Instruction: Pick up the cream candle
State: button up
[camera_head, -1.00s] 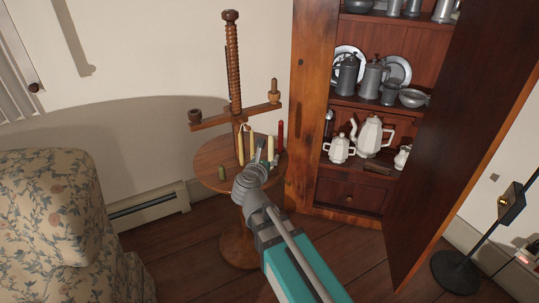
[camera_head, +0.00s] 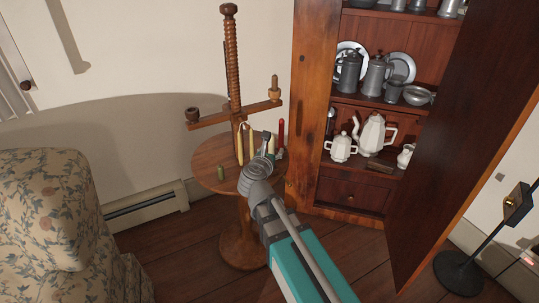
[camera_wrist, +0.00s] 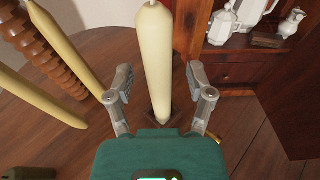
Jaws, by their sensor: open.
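The cream candle (camera_wrist: 155,50) stands tall in the middle of the wrist view, its lower end in a small dark square holder (camera_wrist: 161,112). In the head view the cream candle (camera_head: 271,144) is partly hidden behind my gripper (camera_head: 266,153), on the small round wooden table (camera_head: 209,158). In the wrist view my gripper (camera_wrist: 159,78) is open, with one finger to each side of the candle. A gap shows between each finger and the candle, so it does not appear gripped.
Two yellowish candles (camera_head: 240,147) stand left of the cream one, and a red candle (camera_head: 281,134) stands close to its right. A short green candle (camera_head: 220,173) is at the table's left. A wooden screw post (camera_head: 233,70) with a crossbar rises behind. An open cabinet (camera_head: 313,120) stands right.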

grip_shut()
jog(key=shift+r, duration=0.15)
dwell(0.4)
